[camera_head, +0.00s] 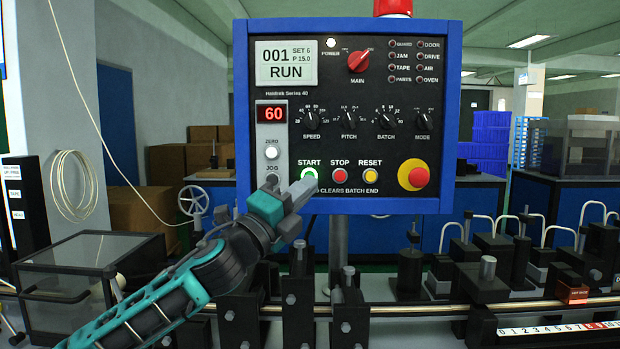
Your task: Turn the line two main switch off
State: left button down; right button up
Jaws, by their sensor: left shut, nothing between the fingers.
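The red MAIN switch (359,61) is a rotary knob near the top of the blue-framed control panel (375,150). Its pointer is turned up and to the right. The display (286,63) reads "001 RUN", and the POWER lamp (331,43) beside the knob looks lit white. My left gripper (308,183) is shut and empty in front of the panel, its tip close by the green START button (310,173), well below and left of the MAIN switch. I cannot tell whether it touches the button. My right gripper is not in view.
A red STOP button (340,174), a yellow RESET button (371,175) and a large red emergency stop (417,177) sit right of START. Several small black knobs lie between MAIN and the buttons. Machine rails and clamps (410,270) run below the panel.

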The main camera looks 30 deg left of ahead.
aim_at(358, 61)
jog(key=k, duration=1)
